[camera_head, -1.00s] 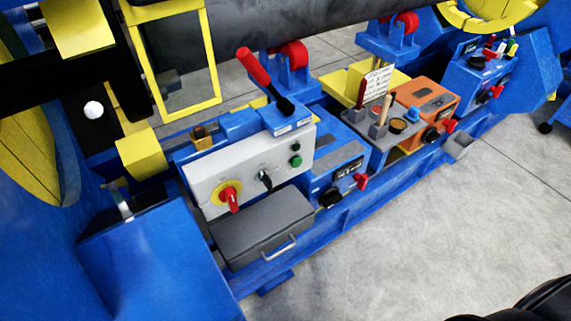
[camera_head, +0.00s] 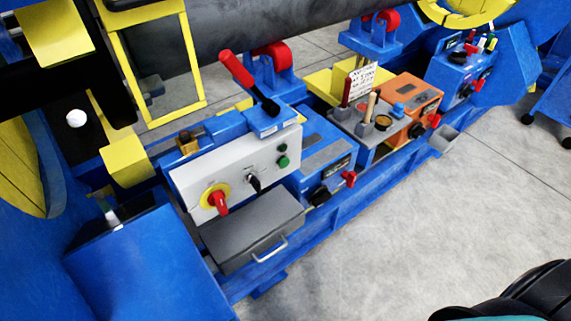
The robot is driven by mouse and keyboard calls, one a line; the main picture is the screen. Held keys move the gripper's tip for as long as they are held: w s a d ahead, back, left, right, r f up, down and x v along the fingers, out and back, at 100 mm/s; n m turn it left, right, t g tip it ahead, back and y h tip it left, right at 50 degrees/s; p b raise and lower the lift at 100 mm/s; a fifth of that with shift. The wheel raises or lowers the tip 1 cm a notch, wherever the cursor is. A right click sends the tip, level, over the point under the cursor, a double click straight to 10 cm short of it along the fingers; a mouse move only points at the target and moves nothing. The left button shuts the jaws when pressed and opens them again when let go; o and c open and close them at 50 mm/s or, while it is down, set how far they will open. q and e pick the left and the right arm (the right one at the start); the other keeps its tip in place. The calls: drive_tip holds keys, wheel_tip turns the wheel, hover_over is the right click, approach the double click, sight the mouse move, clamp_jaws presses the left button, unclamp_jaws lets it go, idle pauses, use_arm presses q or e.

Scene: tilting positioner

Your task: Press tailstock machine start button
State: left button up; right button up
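A light grey control panel (camera_head: 228,178) faces me on the blue machine. Nothing touches or covers the buttons. Another blue control box (camera_head: 447,78) with small coloured levers and a red knob stands at the far right. I cannot read which label says tailstock or start. Neither of my grippers is in view.
A red-handled lever (camera_head: 237,70) rises above the panel. A grey drawer box (camera_head: 250,232) juts out below it. An orange box (camera_head: 405,97) and a tool tray (camera_head: 362,138) stand to the right. The floor (camera_head: 420,215) in front is clear; a dark shape fills the bottom right corner.

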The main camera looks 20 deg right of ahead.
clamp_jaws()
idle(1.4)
